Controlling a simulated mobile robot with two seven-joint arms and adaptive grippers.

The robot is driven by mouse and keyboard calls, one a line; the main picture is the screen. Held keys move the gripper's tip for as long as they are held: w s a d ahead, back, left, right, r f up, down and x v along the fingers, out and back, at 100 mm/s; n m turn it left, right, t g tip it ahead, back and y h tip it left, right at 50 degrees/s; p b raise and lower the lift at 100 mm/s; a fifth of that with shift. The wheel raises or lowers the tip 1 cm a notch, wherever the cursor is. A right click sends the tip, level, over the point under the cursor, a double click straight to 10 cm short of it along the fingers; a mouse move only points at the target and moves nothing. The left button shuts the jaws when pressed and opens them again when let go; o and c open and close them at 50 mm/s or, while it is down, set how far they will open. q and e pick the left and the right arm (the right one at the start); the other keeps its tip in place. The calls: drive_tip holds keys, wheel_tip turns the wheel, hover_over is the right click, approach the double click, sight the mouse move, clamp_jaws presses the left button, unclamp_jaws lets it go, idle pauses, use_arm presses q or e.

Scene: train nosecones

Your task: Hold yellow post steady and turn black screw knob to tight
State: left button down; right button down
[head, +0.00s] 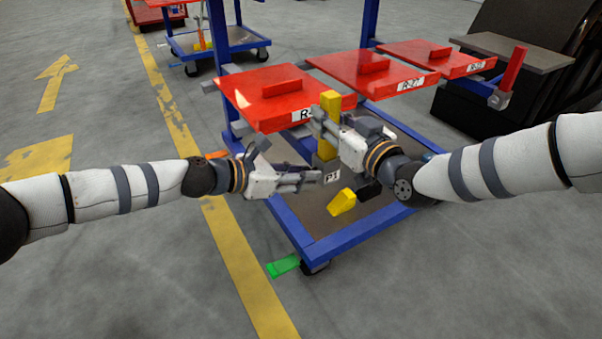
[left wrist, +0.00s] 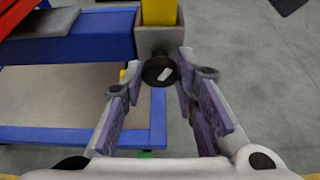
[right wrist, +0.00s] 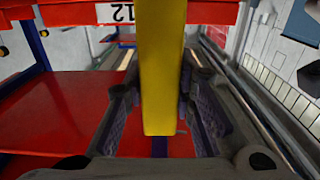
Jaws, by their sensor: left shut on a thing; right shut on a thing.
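The yellow post (head: 330,103) stands upright in a grey sleeve at the cart's front corner. It also shows large in the right wrist view (right wrist: 162,60). My right gripper (head: 320,122) is shut on the post, one finger on each side. The round black screw knob (left wrist: 160,71) is on the grey sleeve below the post in the left wrist view. My left gripper (head: 316,178) is shut on the knob, its fingertips at the knob's two sides. In the head view the knob is hidden by the left gripper. I cannot tell how tight the knob is.
The blue cart has red panels (head: 272,92) on top and a lower deck (head: 345,225). A second yellow piece (head: 341,203) sticks out low at the front. A green pedal (head: 284,265) is near a wheel. A dark bench (head: 520,55) stands at right.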

use_arm(q)
drive_tip(key=shift+t, duration=0.3)
drive_tip(key=shift+s+f+m+t+h, duration=0.15)
drive_tip(key=shift+m+t+h, duration=0.85)
drive_tip(key=shift+m, duration=3.5)
drive_tip(key=shift+w+f+m+t+h, duration=0.2)
drive_tip(key=shift+m+t, duration=1.4)
drive_tip(key=shift+m, duration=2.9)
drive_tip(key=shift+s+f+m+t+h, duration=0.15)
drive_tip(key=shift+m+t+h, duration=0.85)
drive_tip(key=shift+m, duration=3.5)
drive_tip(key=shift+m+t, duration=0.3)
drive_tip(key=shift+t, duration=0.1)
drive_tip(key=c, duration=1.3)
unclamp_jaws()
